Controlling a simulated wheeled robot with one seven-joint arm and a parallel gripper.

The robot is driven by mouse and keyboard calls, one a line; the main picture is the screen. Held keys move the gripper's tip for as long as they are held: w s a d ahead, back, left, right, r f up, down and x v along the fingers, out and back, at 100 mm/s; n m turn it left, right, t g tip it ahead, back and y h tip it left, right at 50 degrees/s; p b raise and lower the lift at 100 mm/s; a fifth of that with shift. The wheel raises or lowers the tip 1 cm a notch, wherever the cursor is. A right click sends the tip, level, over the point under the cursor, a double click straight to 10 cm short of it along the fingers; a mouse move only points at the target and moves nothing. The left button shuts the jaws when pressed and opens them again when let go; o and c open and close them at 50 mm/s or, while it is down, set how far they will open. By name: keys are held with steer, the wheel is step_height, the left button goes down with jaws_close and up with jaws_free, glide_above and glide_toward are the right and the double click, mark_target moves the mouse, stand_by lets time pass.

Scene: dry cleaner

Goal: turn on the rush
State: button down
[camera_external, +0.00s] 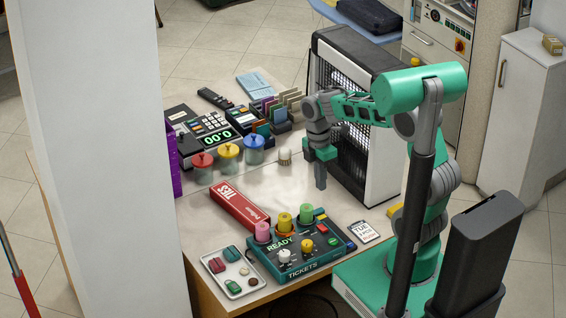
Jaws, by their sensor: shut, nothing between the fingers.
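A teal control box (268,266) marked "READY" and "TICKETS" sits near the front of the counter.
Lidded jars (228,157), a cash register (206,133) and a small white-topped item (285,156) stand behind. A lit black-and-white unit (383,165) is close on the right. A tray (217,264) and "TUE" card (363,231) flank the control box.

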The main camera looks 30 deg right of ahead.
mark_target(325, 230)
steer(key=s+b, duration=0.1)
steer(key=b, duration=0.6)
steer(key=shift+s+r+b, duration=0.1)
steer(key=shift+s+b, duration=0.05)
steer(key=shift+b, duration=0.15)
steer(key=f, duration=0.4)
steer(key=s+f, duration=0.1)
steer(key=f, duration=0.4)
steer(key=f+p, duration=0.1)
steer(key=f, duration=0.4)
steer(key=shift+s, duration=0.35)
